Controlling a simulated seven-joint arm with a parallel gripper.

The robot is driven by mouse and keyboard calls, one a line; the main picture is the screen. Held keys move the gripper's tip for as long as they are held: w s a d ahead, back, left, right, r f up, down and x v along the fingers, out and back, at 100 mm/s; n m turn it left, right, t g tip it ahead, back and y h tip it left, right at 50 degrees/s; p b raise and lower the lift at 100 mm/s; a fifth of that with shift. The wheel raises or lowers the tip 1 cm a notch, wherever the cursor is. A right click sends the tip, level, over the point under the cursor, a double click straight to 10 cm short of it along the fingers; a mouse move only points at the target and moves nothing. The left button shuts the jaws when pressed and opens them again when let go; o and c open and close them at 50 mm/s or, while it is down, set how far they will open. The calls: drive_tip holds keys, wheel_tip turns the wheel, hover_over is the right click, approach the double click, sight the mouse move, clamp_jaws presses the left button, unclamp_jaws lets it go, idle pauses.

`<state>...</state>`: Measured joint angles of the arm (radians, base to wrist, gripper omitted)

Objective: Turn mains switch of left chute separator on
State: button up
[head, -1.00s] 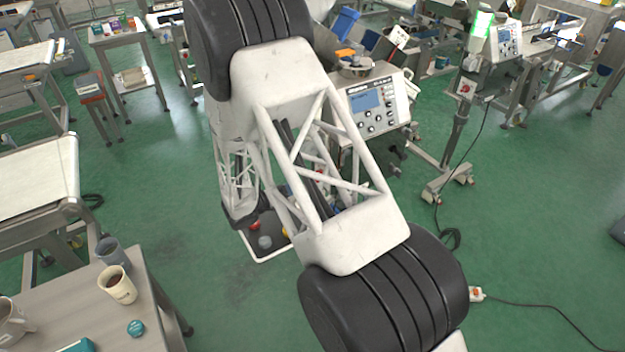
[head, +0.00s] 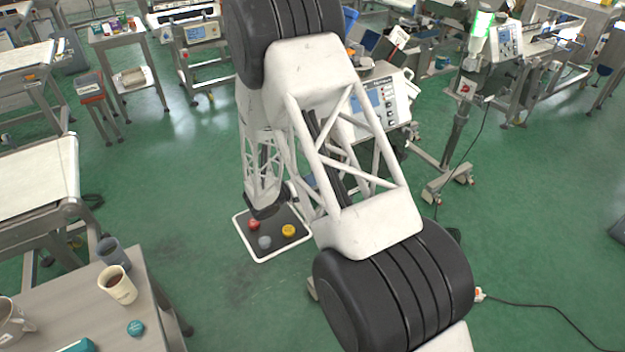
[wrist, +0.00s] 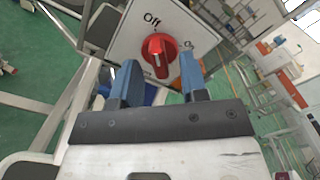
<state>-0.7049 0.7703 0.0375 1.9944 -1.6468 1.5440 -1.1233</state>
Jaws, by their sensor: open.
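The red rotary switch (wrist: 158,56) sits on a light plate (wrist: 135,35) in the wrist view. "Off" is printed above it and "On" to its upper right. A white mark shows on the knob's lower part. My gripper (wrist: 160,78) is open, with one blue finger to the left of the knob and one to the right. Nothing is held, and I cannot tell whether either finger touches the knob. In the head view my arm hides the gripper and this switch. A machine with a screen and buttons (head: 393,97) stands partly behind my arm.
Another machine on a post (head: 505,40) stands at the right, with a red switch (head: 466,88) and a lit green lamp (head: 482,24). A table with cups (head: 60,310) is at the lower left. A cable crosses the floor at the lower right.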

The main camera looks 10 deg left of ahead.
drive_tip(key=shift+w+d, duration=0.25)
clamp_jaws()
drive_tip(key=shift+m, duration=0.3)
drive_tip(key=shift+w+m, duration=0.1)
drive_tip(key=shift+m, duration=8.6)
